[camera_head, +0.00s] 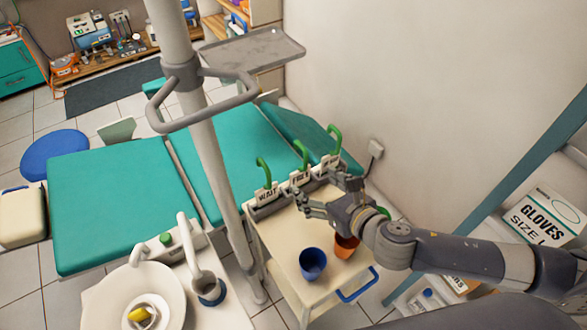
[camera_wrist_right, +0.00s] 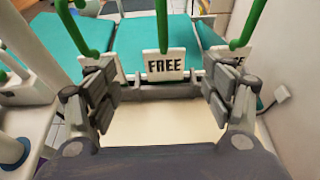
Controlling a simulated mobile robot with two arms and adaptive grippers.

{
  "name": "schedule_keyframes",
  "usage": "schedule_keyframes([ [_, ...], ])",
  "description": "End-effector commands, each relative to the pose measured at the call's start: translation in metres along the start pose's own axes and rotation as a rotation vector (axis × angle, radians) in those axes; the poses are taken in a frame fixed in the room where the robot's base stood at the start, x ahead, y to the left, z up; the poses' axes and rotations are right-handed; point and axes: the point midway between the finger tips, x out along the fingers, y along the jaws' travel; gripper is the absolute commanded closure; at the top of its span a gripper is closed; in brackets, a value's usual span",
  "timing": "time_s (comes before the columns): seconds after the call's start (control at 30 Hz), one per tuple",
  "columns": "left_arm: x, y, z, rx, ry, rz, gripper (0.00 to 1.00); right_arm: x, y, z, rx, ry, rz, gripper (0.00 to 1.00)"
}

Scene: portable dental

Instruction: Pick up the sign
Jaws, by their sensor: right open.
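Several white signs with green hooked handles stand in a row in a grey holder (camera_head: 268,210) at the back of a small cart. The WAIT sign (camera_head: 266,194) is on the left, the FREE sign (camera_head: 300,177) in the middle, and a third sign (camera_head: 331,161) on the right, its word partly covered. My right gripper (camera_head: 331,194) is open and empty over the cart, in front of the row. In the right wrist view the FREE sign (camera_wrist_right: 164,66) lies beyond the gap between the open fingers (camera_wrist_right: 163,88), apart from them. The fingers partly cover the neighbouring signs. My left gripper is not in view.
On the cart (camera_head: 285,250) stand a blue cup (camera_head: 313,263) and an orange cup (camera_head: 345,246), below my right gripper. A teal dental chair (camera_head: 120,200) is behind the signs. A grey pole (camera_head: 215,160) rises left of the cart. The wall is at right.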

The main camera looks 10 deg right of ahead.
Motion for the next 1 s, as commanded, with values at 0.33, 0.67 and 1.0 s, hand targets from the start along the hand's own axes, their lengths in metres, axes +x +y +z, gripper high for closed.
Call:
schedule_keyframes([
  [0.33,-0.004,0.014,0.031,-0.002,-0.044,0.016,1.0,0.043,0.0,0.0,0.0,-0.001,0.002,0.25],
  [0.67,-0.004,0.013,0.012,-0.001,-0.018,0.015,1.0,0.071,-0.005,-0.006,0.001,-0.001,0.0,0.25],
  [1.0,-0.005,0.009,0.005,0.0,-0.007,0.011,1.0,0.097,-0.006,-0.008,0.0,0.0,0.001,0.25],
])
